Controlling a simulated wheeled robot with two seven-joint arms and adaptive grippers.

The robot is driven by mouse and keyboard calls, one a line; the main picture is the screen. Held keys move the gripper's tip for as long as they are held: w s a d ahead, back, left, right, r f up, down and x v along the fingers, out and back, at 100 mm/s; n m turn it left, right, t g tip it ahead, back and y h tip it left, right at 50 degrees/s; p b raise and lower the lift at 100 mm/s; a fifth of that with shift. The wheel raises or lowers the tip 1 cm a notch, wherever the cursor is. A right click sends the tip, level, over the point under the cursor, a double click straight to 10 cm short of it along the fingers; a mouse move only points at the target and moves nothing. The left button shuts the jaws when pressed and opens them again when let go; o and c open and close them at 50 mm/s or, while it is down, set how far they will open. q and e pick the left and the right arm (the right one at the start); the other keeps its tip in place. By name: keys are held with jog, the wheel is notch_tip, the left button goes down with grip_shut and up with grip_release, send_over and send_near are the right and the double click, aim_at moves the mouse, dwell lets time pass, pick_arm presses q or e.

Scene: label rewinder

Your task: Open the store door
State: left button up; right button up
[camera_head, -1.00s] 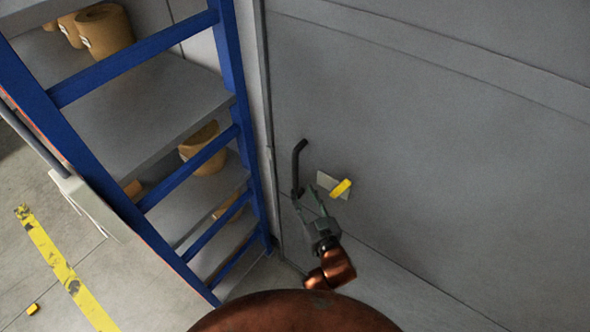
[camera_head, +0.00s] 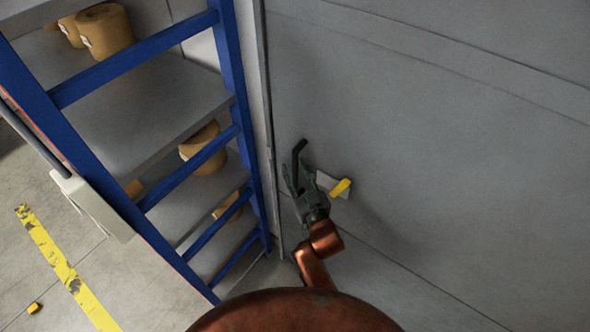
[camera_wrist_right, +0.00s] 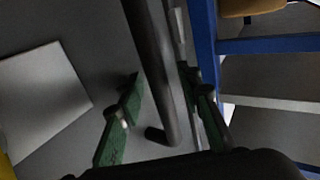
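The store door (camera_head: 440,150) is a large grey panel, and it looks closed. Its dark bar handle (camera_head: 299,153) stands near its left edge and shows large in the right wrist view (camera_wrist_right: 150,60). A yellow lever (camera_head: 341,187) on a pale plate (camera_head: 325,181) sits just right of the handle. My right gripper (camera_head: 297,178) is at the handle's lower part. In the right wrist view its green fingers (camera_wrist_right: 164,100) are apart, one on each side of the bar, with gaps visible. My left gripper is not in view.
A blue-framed rack (camera_head: 235,90) with grey shelves and brown rolls (camera_head: 104,30) stands close to the door's left edge. A yellow floor stripe (camera_head: 55,262) and a small yellow object (camera_head: 34,308) lie at lower left. The door face to the right is clear.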

grip_shut()
dwell(0.6)
